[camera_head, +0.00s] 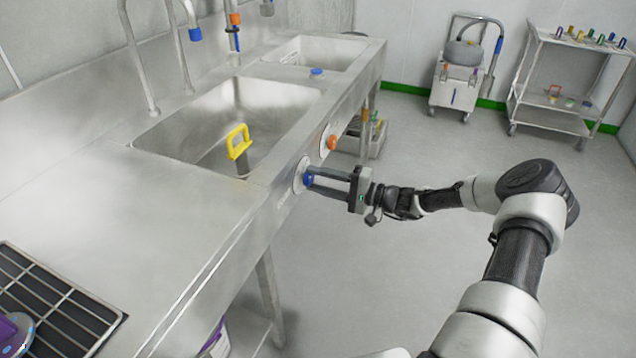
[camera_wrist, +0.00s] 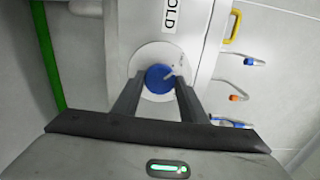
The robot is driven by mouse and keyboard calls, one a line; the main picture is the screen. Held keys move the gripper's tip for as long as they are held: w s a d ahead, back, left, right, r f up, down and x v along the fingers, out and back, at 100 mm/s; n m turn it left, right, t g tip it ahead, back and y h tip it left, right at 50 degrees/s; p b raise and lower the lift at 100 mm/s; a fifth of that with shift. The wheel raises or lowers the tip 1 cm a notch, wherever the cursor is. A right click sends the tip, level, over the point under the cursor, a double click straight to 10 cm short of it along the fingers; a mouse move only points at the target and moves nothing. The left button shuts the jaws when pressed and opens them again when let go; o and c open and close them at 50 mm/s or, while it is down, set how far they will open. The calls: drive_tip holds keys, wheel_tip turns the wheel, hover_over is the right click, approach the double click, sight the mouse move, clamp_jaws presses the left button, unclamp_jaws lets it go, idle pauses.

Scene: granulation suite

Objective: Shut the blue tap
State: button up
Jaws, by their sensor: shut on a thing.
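The blue tap (camera_head: 308,180) is a round knob on a pale disc on the front face of the steel sink unit. In the wrist view the blue tap (camera_wrist: 159,78) shows between the fingertips, with a small pale mark on its face at the upper right. A label reading "OLD" in part stands beside it. My gripper (camera_head: 311,178) reaches it from the right, its fingers shut on the knob's sides. In the wrist view my gripper (camera_wrist: 158,90) has a finger on each side of the knob. The fingers hide part of the knob's rim.
An orange tap (camera_head: 332,142) sits on the same front face, farther back. A wheeled cart (camera_head: 553,112) stands at the back right.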

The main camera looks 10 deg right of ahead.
drive_tip(key=shift+d, duration=0.1)
idle(0.3)
drive_tip(key=o, duration=1.1)
drive_tip(key=shift+c, duration=0.2)
drive_tip(key=shift+s, duration=0.1)
drive_tip(key=p+v, duration=0.1)
drive_tip(key=v, duration=1.6)
drive_tip(key=shift+p, duration=0.35)
drive_tip(key=shift+d, duration=0.1)
